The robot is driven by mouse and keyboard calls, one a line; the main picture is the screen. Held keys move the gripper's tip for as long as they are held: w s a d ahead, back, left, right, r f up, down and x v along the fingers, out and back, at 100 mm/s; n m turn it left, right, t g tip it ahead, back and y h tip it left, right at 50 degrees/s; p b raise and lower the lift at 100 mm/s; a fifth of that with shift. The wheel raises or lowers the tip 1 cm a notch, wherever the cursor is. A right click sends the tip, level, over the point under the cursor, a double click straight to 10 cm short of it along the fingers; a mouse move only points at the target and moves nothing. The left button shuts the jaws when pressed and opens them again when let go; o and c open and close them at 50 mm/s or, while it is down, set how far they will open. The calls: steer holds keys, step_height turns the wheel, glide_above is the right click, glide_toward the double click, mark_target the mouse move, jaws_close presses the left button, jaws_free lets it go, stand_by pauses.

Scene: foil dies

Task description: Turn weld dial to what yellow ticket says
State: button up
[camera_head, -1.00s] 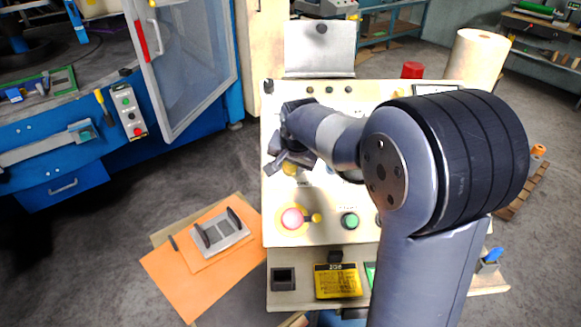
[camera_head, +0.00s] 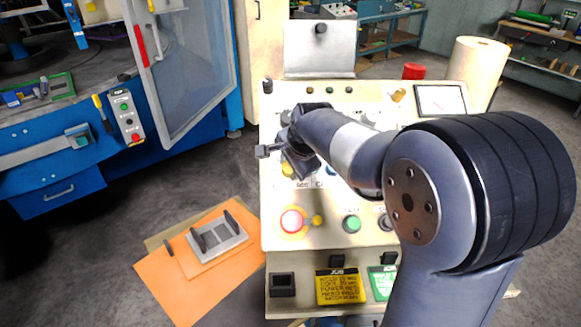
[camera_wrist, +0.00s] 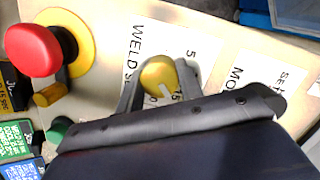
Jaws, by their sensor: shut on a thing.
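The weld dial (camera_wrist: 157,74) is a yellow knob with a pale pointer mark, beside a white scale plate lettered WELD (camera_wrist: 133,48). In the wrist view my gripper (camera_wrist: 158,82) has a finger on each side of the dial, shut on it. In the head view my gripper (camera_head: 282,158) is over the left part of the panel, and a bit of the yellow dial (camera_head: 287,170) shows below it. The yellow ticket (camera_head: 340,288) hangs at the panel's front, with a WELD line whose number I cannot read surely. Its edge shows in the wrist view (camera_wrist: 12,92).
A red mushroom button (camera_head: 292,221) on a yellow collar, a small yellow knob (camera_head: 317,221) and a green button (camera_head: 352,224) stand near the dial. A green ticket (camera_head: 383,282) hangs right of the yellow one.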

stand_by(0.4)
steer(key=o, duration=1)
steer(key=shift+r, duration=0.1)
steer(key=v, duration=1)
steer(key=shift+s+r+b, duration=0.2)
steer(key=shift+s+b, duration=0.1)
steer(key=shift+b, duration=0.15)
steer(key=p+x, duration=0.1)
steer(key=x, duration=0.9)
steer(key=shift+w+f, duration=0.3)
steer(key=shift+r, duration=0.1)
